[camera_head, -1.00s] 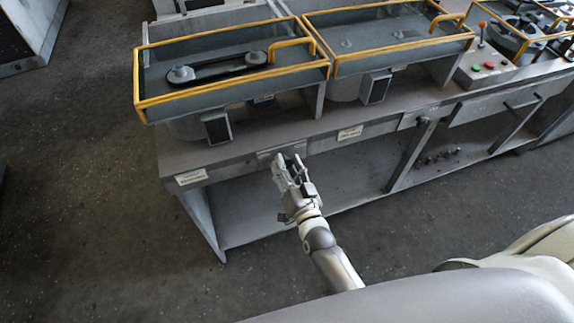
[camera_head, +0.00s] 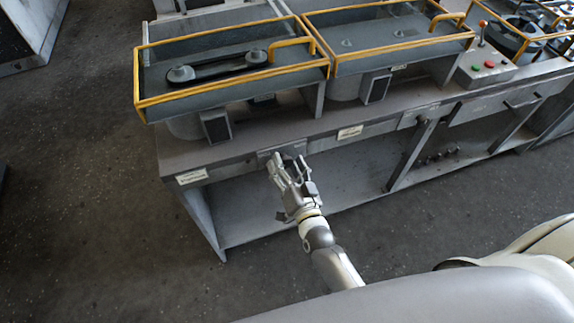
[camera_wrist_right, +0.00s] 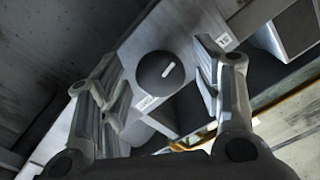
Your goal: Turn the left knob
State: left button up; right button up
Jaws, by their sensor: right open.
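The knob (camera_wrist_right: 160,73) is a dark round disc with a short white mark, seen on a grey plate in the right wrist view. My right gripper (camera_wrist_right: 160,90) is open, with one finger on each side of the knob in that view. I cannot tell whether the fingers touch it. In the head view my right gripper (camera_head: 282,168) is at the front edge of the bench, in front of a small panel, and the knob is hidden there. My left gripper is not in view.
The grey bench (camera_head: 240,149) carries yellow-railed housings (camera_head: 230,92) above the gripper. Its underside is open, with a low shelf (camera_head: 245,225). A control box with red and green buttons (camera_head: 488,67) stands farther right. Floor at the left is clear.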

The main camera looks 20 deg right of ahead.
jog(key=s, duration=1.2)
jog(key=shift+d, duration=0.2)
jog(key=s+f+n+g+y, duration=0.1)
jog(key=s+f+n+g, duration=0.35)
jog(key=f, duration=0.95)
jog(key=s+f+n+g, duration=0.1)
jog(key=s+f+g, duration=0.5)
jog(key=f, duration=0.8)
jog(key=s+d+f+n+g, duration=0.1)
jog(key=s+d+f+g, duration=0.2)
jog(key=s+f, duration=0.3)
jog(key=s+d+f+n+g+h, duration=0.1)
jog(key=s+d+f, duration=0.4)
jog(key=s, duration=1)
notch_tip(320, 180, down, 2)
jog(key=shift+d+f+n+g+h, duration=0.25)
jog(key=shift+n+g, duration=0.3)
jog(key=shift+g, duration=0.7)
jog(key=shift+a+r, duration=0.1)
jog(key=shift+r, duration=0.05)
